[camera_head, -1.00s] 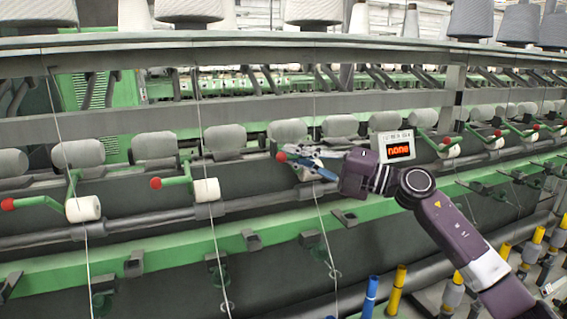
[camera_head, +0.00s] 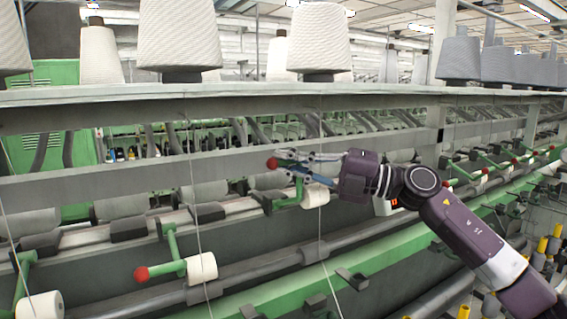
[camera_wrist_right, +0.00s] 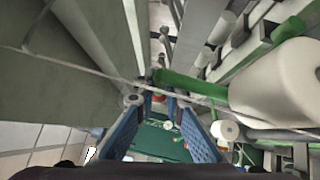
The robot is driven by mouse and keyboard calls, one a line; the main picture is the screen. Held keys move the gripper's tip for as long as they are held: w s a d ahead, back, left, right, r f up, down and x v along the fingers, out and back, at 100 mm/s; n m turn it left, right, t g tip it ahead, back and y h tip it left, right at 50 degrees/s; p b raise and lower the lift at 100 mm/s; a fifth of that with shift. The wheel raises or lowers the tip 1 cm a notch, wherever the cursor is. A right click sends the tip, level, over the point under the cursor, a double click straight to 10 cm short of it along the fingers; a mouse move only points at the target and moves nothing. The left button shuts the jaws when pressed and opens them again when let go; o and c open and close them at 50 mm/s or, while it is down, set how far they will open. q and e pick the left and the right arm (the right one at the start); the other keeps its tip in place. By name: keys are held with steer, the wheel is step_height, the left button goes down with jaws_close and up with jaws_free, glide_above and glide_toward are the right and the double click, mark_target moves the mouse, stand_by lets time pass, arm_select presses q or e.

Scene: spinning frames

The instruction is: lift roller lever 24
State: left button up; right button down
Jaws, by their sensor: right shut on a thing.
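My right gripper (camera_head: 283,165) is at a green roller lever with a red ball knob (camera_head: 272,163) and a white roller (camera_head: 315,194). It is shut on the lever by its knob end. This knob stands clearly above its roller, while the neighbouring lever's red knob (camera_head: 141,273) is about level with its own roller (camera_head: 201,267). In the right wrist view, the green lever arm (camera_wrist_right: 190,85) runs in between the blue fingers (camera_wrist_right: 158,125), and the white roller (camera_wrist_right: 280,85) is to the right. The red knob is mostly hidden there. My left gripper is not in view.
A grey rail (camera_head: 90,185) runs across behind the gripper, with large yarn cones (camera_head: 178,35) on the shelf above. Thin threads hang in front of the machine. More levers with red knobs (camera_head: 484,171) stand to the right, by my right arm.

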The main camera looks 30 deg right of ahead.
steer(key=shift+w+r, duration=0.2)
steer(key=shift+r, duration=0.1)
steer(key=shift+d+r, duration=0.1)
steer(key=shift+r, duration=0.05)
steer(key=c, duration=2.4)
jaws_free()
steer(key=o, duration=0.4)
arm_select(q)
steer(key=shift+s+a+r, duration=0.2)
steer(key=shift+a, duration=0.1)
